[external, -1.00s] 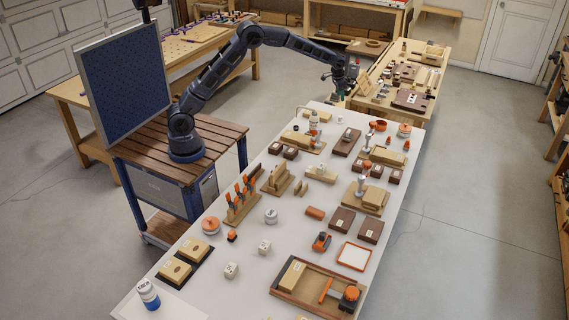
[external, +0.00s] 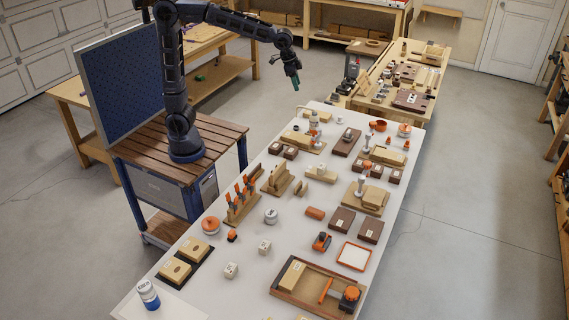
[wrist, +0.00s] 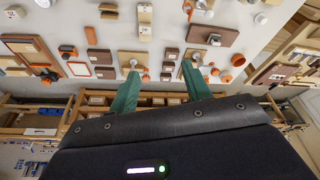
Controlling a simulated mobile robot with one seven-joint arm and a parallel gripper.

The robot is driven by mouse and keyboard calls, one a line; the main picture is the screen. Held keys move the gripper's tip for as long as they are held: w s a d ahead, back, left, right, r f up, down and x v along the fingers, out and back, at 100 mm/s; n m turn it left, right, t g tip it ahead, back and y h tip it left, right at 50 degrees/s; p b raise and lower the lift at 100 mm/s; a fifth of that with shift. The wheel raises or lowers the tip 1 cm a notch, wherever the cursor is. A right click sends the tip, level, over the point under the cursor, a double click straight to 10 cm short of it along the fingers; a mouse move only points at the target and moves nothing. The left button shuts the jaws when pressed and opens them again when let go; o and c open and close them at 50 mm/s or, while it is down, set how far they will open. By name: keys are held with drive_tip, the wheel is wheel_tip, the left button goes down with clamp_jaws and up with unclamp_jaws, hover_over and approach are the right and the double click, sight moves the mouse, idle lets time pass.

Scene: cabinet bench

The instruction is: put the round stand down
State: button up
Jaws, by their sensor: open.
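My gripper (external: 296,83) hangs in the air beyond the far end of the white bench, pointing down, with nothing visible in it. In the wrist view its two teal fingers (wrist: 160,70) are spread apart with an empty gap between them. A small grey upright thing (external: 352,68) shows at the left end of the far wooden bench, well to the right of my gripper. It may be the round stand, but it is too small to tell.
The white bench (external: 290,225) is crowded with wooden blocks, brown boxes, clamps and orange parts. An orange-rimmed tray (external: 354,256) lies near its right edge. The wooden bench (external: 420,75) behind holds more parts. Open floor lies around my gripper.

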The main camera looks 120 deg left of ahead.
drive_tip(key=s+d+r+m, duration=0.1)
drive_tip(key=s+d+m, duration=0.1)
drive_tip(key=s+d, duration=1.25)
drive_tip(key=s+d+f+m, duration=0.1)
drive_tip(key=s+d+f, duration=0.1)
drive_tip(key=s+d, duration=0.2)
drive_tip(key=s+d+f+m+t+h, duration=0.1)
drive_tip(key=s+d+f, duration=0.2)
drive_tip(key=s, duration=0.7)
drive_tip(key=shift+s+d, duration=0.25)
drive_tip(key=shift+d, duration=0.35)
drive_tip(key=shift+f, duration=0.1)
